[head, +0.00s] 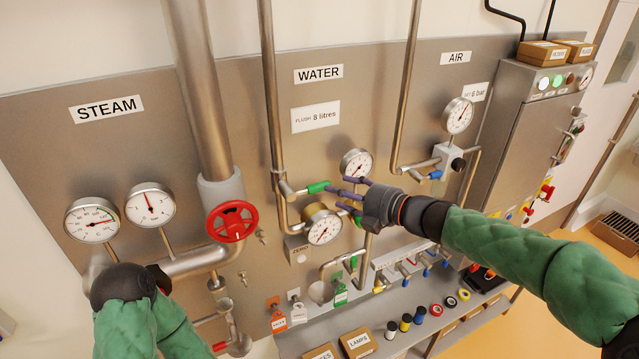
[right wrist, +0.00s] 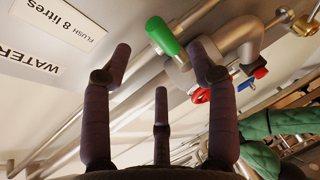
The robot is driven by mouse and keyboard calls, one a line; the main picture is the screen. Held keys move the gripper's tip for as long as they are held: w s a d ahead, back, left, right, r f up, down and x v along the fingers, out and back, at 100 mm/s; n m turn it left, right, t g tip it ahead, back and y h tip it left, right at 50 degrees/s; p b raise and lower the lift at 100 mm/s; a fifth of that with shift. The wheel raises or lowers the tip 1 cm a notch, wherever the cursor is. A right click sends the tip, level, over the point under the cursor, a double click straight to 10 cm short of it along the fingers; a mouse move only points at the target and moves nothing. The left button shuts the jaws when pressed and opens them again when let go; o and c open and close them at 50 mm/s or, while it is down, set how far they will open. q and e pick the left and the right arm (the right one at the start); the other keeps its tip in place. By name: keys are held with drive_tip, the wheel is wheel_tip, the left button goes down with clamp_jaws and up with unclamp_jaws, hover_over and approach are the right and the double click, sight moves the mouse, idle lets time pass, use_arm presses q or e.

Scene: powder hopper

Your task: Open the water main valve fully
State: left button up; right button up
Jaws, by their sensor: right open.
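The WATER sign (head: 318,74) hangs above a pipe with a green lever handle (head: 318,187), which I take to be the water main valve. The green handle also shows in the right wrist view (right wrist: 162,36), just beyond the fingertips and lying at a slant. My right gripper (head: 345,195) is open, its purple fingers spread to the right of the green handle and apart from it as far as I can see. Its fingers show empty in the right wrist view (right wrist: 160,62). My left gripper (head: 135,284) is at the lower left by the steam pipe; its fingers are hidden.
A round gauge (head: 322,226) sits just below the right fingers, and another gauge (head: 356,163) just above. A red steam handwheel (head: 231,221) stands to the left. A shelf (head: 400,335) with tape rolls and boxes runs below. A grey cabinet (head: 525,115) stands at right.

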sight(323, 186)
drive_tip(key=x, duration=0.7)
drive_tip(key=shift+w+a, duration=0.25)
drive_tip(key=shift+w, duration=0.05)
clamp_jaws()
